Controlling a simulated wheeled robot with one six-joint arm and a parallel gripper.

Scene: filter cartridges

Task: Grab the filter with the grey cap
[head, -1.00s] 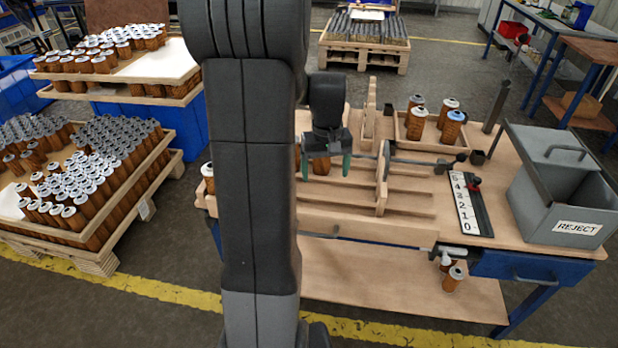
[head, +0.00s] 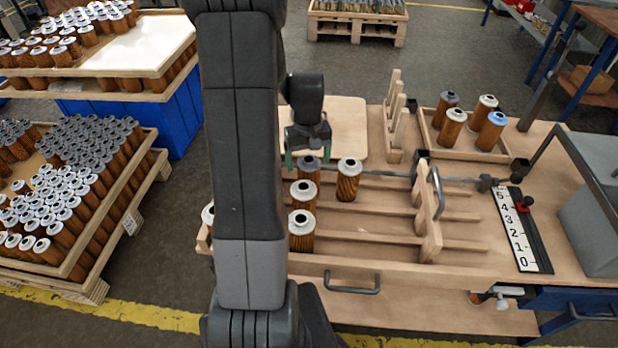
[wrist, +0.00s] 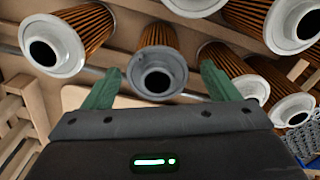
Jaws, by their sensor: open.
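A brown pleated filter with a grey cap (head: 309,166) stands at the back of the group on the slatted rack. In the wrist view this grey-capped filter (wrist: 158,62) shows between and beyond my two green fingertips, with its cap facing the camera. My gripper (head: 307,156) is open and empty close to it; I cannot tell whether a finger touches it. White-capped filters (head: 349,182) (head: 304,196) (head: 302,232) stand near it on the rack. Another filter with a greyish cap (head: 447,108) stands in the small tray.
The small wooden tray (head: 474,152) at the right also holds white-capped filters and a blue-capped one (head: 491,132). A wooden upright (head: 429,225) and a metal rod stand right of the rack filters. A number scale (head: 522,230) lies further right. The right rack slots are clear.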

